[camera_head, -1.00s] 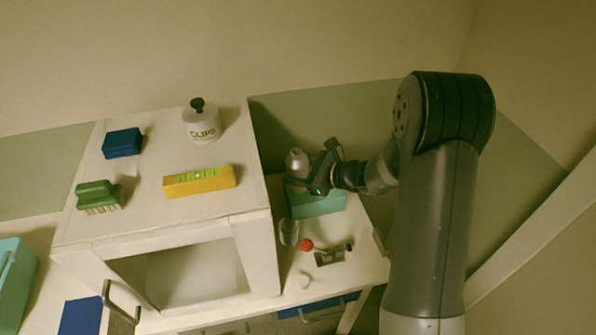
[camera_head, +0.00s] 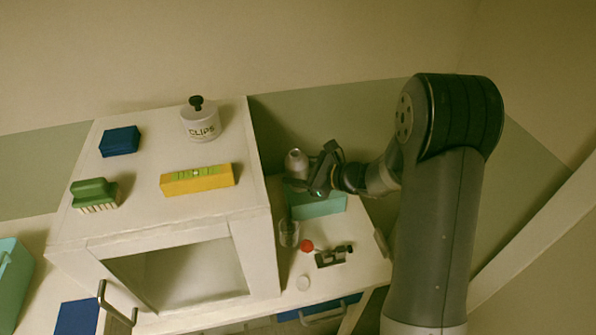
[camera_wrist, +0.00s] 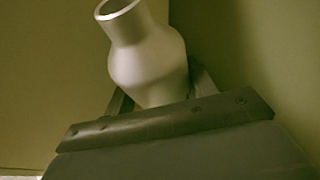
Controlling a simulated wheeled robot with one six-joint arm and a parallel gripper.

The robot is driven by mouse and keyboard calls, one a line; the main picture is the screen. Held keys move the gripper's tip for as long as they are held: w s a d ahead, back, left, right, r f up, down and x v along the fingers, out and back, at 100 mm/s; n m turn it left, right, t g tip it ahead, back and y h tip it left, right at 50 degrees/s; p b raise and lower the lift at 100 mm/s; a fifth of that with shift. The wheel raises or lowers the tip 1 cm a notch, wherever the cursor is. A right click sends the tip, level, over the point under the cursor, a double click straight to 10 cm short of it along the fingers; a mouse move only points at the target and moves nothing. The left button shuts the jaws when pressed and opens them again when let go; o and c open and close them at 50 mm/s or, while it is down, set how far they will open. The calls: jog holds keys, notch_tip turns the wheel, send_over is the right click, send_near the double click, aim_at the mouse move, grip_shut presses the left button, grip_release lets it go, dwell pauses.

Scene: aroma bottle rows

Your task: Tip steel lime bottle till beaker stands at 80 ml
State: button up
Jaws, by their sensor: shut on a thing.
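The steel bottle (camera_head: 297,162) is in my gripper (camera_head: 310,183), which is shut on it above the lower counter. In the wrist view the steel bottle (camera_wrist: 147,60) shows its open mouth at upper left and leans to the left; its lower part is hidden behind the gripper (camera_wrist: 160,108). Its label is not visible. The clear beaker (camera_head: 289,233) stands on the counter below and in front of the bottle, close to the cabinet side. Its liquid level is too small to read. No stream shows between bottle and beaker.
A teal box (camera_head: 318,206) sits just under my gripper. A red ball-like knob (camera_head: 306,246), a dark clamp-like item (camera_head: 334,256) and a white disc (camera_head: 303,283) lie near the beaker. The white cabinet (camera_head: 150,225) at left holds a clips jar (camera_head: 200,122), yellow level, green brush and blue block.

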jog(key=shift+s+n+t+b, duration=0.3)
jog(key=shift+n+t+b, duration=0.4)
jog(key=shift+b, duration=1.2)
dwell(0.7)
jog(key=shift+s+a+n+t+b, duration=0.15)
jog(key=shift+s+n+t+b, duration=0.25)
jog(key=shift+n+b, duration=1)
dwell(0.9)
jog(key=shift+w+f+n+t+y+b, duration=0.55)
jog(key=shift+n+b, duration=0.25)
jog(key=shift+b, duration=1.9)
dwell(0.4)
